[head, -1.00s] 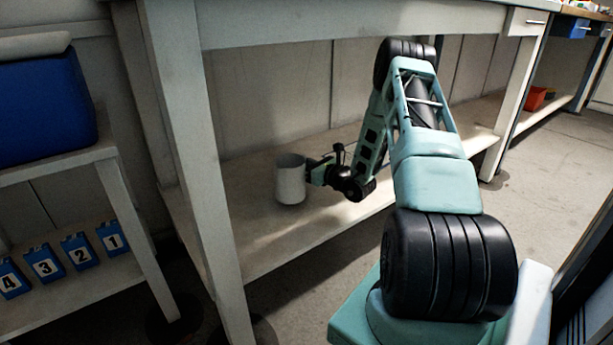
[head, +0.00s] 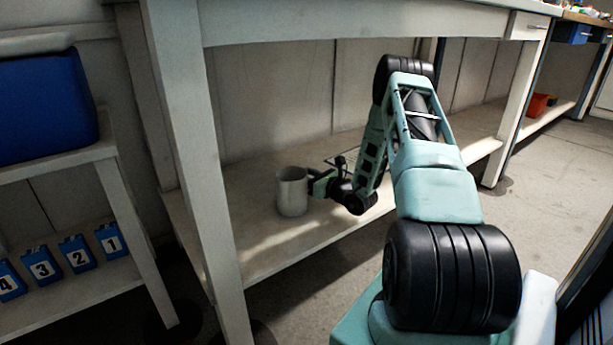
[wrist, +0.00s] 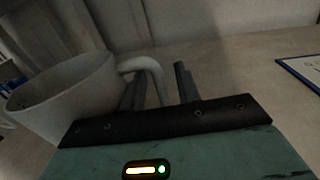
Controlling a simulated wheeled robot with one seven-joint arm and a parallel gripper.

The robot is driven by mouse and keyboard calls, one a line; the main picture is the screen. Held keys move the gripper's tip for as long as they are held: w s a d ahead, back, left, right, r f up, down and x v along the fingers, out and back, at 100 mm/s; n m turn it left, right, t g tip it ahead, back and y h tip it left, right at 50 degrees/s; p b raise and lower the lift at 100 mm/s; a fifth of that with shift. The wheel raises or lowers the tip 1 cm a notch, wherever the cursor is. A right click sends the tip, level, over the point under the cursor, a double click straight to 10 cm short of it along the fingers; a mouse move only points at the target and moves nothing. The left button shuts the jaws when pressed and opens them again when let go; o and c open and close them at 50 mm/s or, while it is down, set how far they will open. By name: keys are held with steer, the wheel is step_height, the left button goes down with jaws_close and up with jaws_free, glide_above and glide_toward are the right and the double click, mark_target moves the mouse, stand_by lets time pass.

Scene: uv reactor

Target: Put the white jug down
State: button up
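The white jug (head: 292,193) stands upright at the lower shelf of the workbench and looks to be resting on it, though its base contact is not clear. In the wrist view the jug (wrist: 70,98) is at the left, with its handle (wrist: 152,68) reaching right. My gripper (head: 318,184) is at the jug's right side. In the wrist view my gripper (wrist: 158,85) has its fingers apart, with the handle between them, close to the left finger and a gap before the right finger. The jug's bottom is hidden in that view.
A flat clipboard-like item (wrist: 302,70) lies to the right, behind my gripper. The bench leg (head: 195,150) stands left of the jug, and the bench top's front edge (head: 350,27) hangs above. Blue numbered boxes (head: 77,253) sit on the left rack.

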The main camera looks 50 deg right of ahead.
steer(key=s+p, duration=0.1)
steer(key=s, duration=0.3)
steer(key=s+p, duration=0.2)
steer(key=s, duration=0.2)
steer(key=s+p, duration=0.2)
steer(key=s, duration=0.2)
steer(key=shift+a+r, duration=0.15)
steer(key=shift+a, duration=0.1)
